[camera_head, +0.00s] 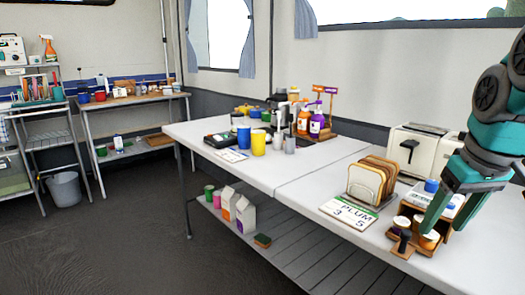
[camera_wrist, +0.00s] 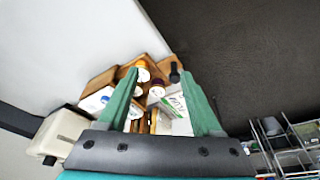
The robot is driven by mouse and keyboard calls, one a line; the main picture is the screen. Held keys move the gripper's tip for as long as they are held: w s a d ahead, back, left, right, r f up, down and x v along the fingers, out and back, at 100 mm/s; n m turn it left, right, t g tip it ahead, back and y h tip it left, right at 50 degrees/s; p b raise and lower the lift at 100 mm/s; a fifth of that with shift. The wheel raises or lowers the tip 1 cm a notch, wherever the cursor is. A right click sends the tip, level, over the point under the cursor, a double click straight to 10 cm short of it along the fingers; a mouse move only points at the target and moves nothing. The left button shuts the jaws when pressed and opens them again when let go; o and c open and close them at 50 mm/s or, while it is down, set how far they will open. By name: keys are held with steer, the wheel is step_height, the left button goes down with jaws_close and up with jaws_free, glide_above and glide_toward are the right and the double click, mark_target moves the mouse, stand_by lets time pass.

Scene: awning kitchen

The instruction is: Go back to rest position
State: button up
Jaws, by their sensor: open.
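My gripper (camera_head: 438,218) is at the right of the head view, above the right end of the white table (camera_head: 300,178). Its green fingers point down at a wooden rack (camera_head: 403,250) with small jars. In the wrist view my gripper (camera_wrist: 159,72) has its two fingers spread apart. Jars with white and orange lids (camera_wrist: 143,76) show between and beyond the fingers. Nothing is seen held between them. Whether the fingers touch the rack or jars cannot be told.
A toast rack with bread slices (camera_head: 372,182), a sign reading PLUM (camera_head: 349,212) and a white toaster (camera_head: 418,150) stand close by. Bottles (camera_head: 317,122) and cups (camera_head: 258,143) stand farther back on the table. The dark floor (camera_head: 130,230) at left is mostly clear.

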steer(key=s+a+f+g, duration=0.2)
steer(key=s+a+f, duration=0.3)
steer(key=a+f, duration=0.55)
steer(key=s+a+f+g, duration=0.1)
steer(key=s+a+f, duration=0.1)
steer(key=s+f, duration=0.4)
steer(key=s+a+f+g, duration=0.2)
steer(key=s+f, duration=0.4)
steer(key=f, duration=0.2)
steer(key=shift+s+a+f+m, duration=0.25)
steer(key=shift+s+f+m, duration=0.05)
steer(key=shift+s+f, duration=0.1)
